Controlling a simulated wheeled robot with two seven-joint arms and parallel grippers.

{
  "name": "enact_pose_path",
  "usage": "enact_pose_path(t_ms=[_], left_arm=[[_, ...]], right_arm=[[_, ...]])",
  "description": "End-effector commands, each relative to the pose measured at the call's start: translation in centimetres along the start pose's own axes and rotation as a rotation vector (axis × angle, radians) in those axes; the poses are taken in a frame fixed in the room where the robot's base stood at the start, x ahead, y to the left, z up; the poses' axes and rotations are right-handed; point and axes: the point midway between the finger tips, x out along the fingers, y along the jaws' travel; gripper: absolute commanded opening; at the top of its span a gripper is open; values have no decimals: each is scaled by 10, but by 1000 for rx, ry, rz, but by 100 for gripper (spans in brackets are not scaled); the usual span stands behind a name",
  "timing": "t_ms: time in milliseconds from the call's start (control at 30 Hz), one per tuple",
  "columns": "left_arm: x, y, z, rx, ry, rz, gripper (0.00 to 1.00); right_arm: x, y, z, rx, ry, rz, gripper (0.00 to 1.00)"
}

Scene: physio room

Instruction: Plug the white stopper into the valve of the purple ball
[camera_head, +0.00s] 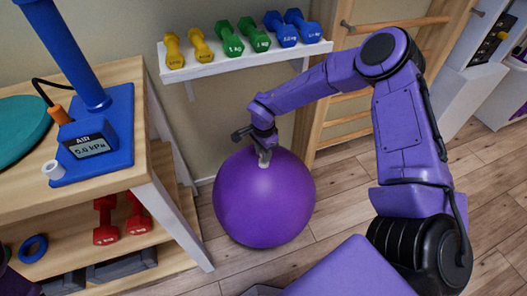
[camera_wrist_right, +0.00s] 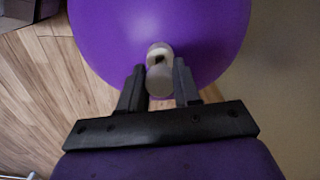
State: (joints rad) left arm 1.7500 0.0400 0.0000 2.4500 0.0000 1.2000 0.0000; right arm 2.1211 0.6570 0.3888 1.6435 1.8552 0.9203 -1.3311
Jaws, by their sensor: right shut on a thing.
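The purple ball (camera_head: 264,200) rests on the floor beside the wooden table. My right gripper (camera_head: 264,152) is just above its top, fingers pointing down. In the right wrist view, the gripper (camera_wrist_right: 159,85) is shut on the pale white stopper (camera_wrist_right: 160,82). The ball (camera_wrist_right: 160,20) fills the area beyond the fingertips. A pale valve (camera_wrist_right: 159,52) with a dark opening shows on the ball, right by the stopper's end. I cannot tell whether the stopper touches or enters it. My left gripper is not in view.
The floor (camera_head: 345,200) in front is clear.

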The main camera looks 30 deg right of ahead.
Motion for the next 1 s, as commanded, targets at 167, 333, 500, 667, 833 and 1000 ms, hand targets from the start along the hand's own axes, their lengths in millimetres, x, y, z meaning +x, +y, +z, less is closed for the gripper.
enact_pose_path(t_ms=[167, 333, 500, 667, 833, 1000], left_arm=[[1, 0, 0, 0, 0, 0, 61], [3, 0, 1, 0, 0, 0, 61], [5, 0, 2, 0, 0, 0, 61], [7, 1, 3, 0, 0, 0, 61], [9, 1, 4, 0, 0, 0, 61], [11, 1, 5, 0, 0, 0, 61]], right_arm=[[1, 0, 0, 0, 0, 0, 1], [5, 0, 0, 0, 0, -1, 1], [9, 0, 0, 0, -1, -1, 1], [13, 0, 0, 0, -1, 0, 1], [17, 0, 0, 0, 0, 0, 1], [21, 0, 0, 0, 0, 0, 1]])
